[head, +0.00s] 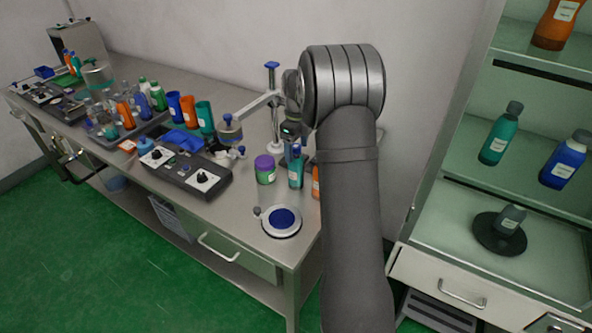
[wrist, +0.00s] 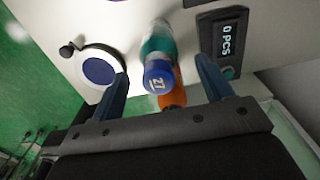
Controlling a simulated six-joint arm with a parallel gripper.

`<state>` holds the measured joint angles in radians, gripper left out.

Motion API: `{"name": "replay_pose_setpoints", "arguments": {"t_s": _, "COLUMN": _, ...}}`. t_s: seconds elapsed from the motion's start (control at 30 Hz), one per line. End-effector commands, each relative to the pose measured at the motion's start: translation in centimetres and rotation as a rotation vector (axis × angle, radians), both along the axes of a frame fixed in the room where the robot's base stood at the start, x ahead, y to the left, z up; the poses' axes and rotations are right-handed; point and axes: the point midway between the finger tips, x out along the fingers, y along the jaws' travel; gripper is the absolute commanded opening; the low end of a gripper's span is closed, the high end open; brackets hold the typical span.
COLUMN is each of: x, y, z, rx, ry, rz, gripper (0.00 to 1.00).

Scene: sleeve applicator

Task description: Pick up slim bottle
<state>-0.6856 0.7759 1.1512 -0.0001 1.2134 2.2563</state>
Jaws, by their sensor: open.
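A slim teal bottle (head: 296,174) stands near the table's right end in the head view. In the wrist view its blue cap (wrist: 159,78) faces the camera, with the teal body (wrist: 158,42) beyond it. My gripper (wrist: 163,70) is open, with one finger on each side of the bottle and a gap to both. I cannot tell how far the fingertips are above or below the cap. In the head view my arm hides most of the gripper.
An orange bottle (wrist: 172,98) stands close beside the teal one. A purple-lidded jar (head: 265,170), a round blue-centred plate (head: 282,221) and a counter display (wrist: 228,40) are near. Several other bottles (head: 189,111) stand farther left. A shelf (head: 520,170) is at the right.

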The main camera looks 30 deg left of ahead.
Motion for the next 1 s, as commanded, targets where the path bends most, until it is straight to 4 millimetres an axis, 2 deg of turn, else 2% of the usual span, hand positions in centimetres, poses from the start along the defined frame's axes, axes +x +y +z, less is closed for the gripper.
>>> {"name": "replay_pose_setpoints", "arguments": {"t_s": 0.03, "x": -0.2, "y": 0.1, "z": -1.0, "rx": -0.003, "ry": 0.004, "rz": 0.001, "gripper": 0.73}}
{"name": "replay_pose_setpoints", "arguments": {"t_s": 0.2, "x": -0.2, "y": 0.1, "z": -3.2, "rx": -0.002, "ry": 0.002, "rz": 0.0, "gripper": 0.73}}
{"name": "replay_pose_setpoints", "arguments": {"t_s": 0.5, "x": -0.2, "y": 0.1, "z": -3.7, "rx": -0.001, "ry": 0.001, "rz": 0.0, "gripper": 0.73}}
{"name": "replay_pose_setpoints", "arguments": {"t_s": 0.57, "x": -0.2, "y": 0.2, "z": -3.7, "rx": -0.001, "ry": 0.001, "rz": 0.0, "gripper": 0.63}}
{"name": "replay_pose_setpoints", "arguments": {"t_s": 0.87, "x": -0.2, "y": 0.2, "z": -3.7, "rx": -0.001, "ry": 0.001, "rz": 0.0, "gripper": 0.04}}
{"name": "replay_pose_setpoints", "arguments": {"t_s": 0.9, "x": -0.1, "y": 0.2, "z": -3.6, "rx": 0.0, "ry": 0.0, "rz": 0.0, "gripper": 0.0}}
{"name": "replay_pose_setpoints", "arguments": {"t_s": 1.0, "x": -0.1, "y": 0.2, "z": -3.6, "rx": 0.0, "ry": 0.0, "rz": 0.0, "gripper": 0.0}}
